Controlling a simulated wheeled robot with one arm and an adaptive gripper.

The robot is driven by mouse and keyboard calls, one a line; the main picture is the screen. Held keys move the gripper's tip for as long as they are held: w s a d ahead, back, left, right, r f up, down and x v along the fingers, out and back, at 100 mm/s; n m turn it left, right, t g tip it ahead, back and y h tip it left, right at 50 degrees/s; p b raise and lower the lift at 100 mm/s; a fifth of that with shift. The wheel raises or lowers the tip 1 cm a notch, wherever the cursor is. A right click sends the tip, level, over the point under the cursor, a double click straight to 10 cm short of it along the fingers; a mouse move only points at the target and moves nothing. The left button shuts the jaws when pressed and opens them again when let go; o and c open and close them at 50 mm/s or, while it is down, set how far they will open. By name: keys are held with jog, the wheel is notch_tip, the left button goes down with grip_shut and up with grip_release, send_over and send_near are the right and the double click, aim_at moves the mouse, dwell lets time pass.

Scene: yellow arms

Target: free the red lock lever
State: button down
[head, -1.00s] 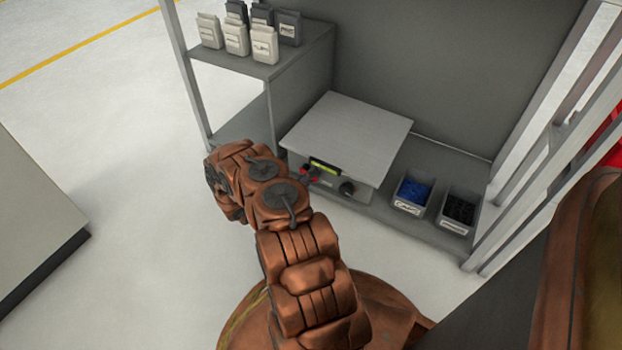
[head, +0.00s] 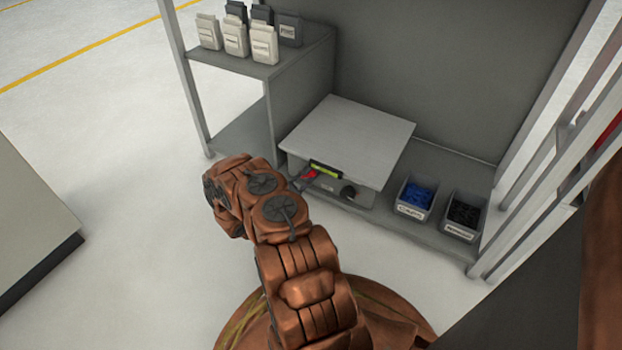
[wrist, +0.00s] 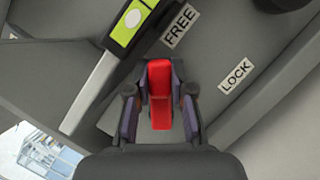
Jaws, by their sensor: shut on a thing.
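The red lock lever (wrist: 160,92) lies between the two fingers of my gripper (wrist: 160,100) in the wrist view, and the gripper is shut on it. The lever's far end sits below the FREE label (wrist: 180,26) and left of the LOCK label (wrist: 235,76). In the head view the lever (head: 309,175) is a small red patch on the front of the grey box (head: 350,140), beside a yellow-green strip (head: 325,169). My gripper is partly hidden there behind my arm. The lever's base is not clearly visible.
A dark knob (head: 348,193) is right of the lever on the box front. A bin of blue parts (head: 411,211) and a bin of black parts (head: 459,231) stand to the right on the shelf. Several small containers (head: 235,38) stand on the upper left shelf. Metal posts rise at right.

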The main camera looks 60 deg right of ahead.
jog(key=shift+w+n+h, duration=0.2)
jog(key=shift+n+h, duration=0.1)
jog(key=shift+n, duration=0.4)
jog(key=shift+r+t, duration=0.15)
jog(key=shift+t, duration=0.15)
jog(key=c, duration=1)
grip_release()
jog(key=v, duration=1.2)
